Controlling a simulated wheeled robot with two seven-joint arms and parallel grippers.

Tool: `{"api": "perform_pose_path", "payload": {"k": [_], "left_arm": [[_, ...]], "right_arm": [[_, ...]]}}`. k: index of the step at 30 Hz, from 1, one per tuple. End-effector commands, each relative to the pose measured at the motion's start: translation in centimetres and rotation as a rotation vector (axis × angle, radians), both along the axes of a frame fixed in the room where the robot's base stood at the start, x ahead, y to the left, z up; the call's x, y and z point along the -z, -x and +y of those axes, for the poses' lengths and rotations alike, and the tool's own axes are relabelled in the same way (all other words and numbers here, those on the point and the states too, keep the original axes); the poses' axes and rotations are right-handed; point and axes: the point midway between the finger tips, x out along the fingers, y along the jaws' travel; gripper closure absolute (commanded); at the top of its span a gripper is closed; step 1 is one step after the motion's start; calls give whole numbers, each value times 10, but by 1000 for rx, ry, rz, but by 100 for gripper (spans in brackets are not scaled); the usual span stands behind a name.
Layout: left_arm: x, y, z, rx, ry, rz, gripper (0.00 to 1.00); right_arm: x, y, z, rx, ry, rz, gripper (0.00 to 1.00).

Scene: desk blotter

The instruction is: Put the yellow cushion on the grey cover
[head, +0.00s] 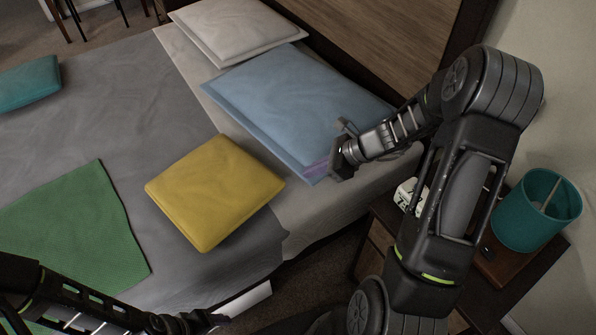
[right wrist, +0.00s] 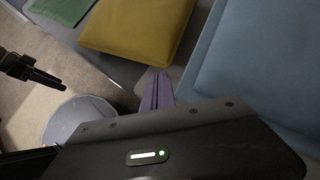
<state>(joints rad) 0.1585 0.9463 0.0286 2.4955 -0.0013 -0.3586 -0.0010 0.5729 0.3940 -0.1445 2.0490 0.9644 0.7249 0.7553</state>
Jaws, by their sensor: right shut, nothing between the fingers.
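The yellow cushion (head: 213,190) lies flat on the bed, mostly on the grey cover (head: 130,110). Its right corner reaches past the cover's edge over the paler sheet. The cushion also shows at the top of the right wrist view (right wrist: 140,25). My right gripper (head: 316,171) is shut and empty, at the near corner of the blue pillow, to the right of the cushion and apart from it. Its purple fingers (right wrist: 157,90) show together in the right wrist view. My left gripper (head: 218,320) is low at the bottom edge, dark, its jaws unclear.
A blue pillow (head: 290,95) and a white pillow (head: 235,25) lie by the wooden headboard (head: 385,35). A green mat (head: 75,230) and a teal cushion (head: 28,85) lie on the cover's left part.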

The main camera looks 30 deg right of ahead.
Motion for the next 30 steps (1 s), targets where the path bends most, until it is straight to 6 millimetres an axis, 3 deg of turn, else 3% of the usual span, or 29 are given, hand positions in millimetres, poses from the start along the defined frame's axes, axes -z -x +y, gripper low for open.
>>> {"api": "perform_pose_path", "payload": {"k": [15,22,30], "left_arm": [[10,0,0,1,0,0,32],[5,0,0,0,0,0,32],[4,0,0,0,0,0,32]], "right_arm": [[67,-42,50,-4,-2,2,100],[64,-64,73,-4,1,0,100],[65,-70,79,-2,1,0,100]]}}
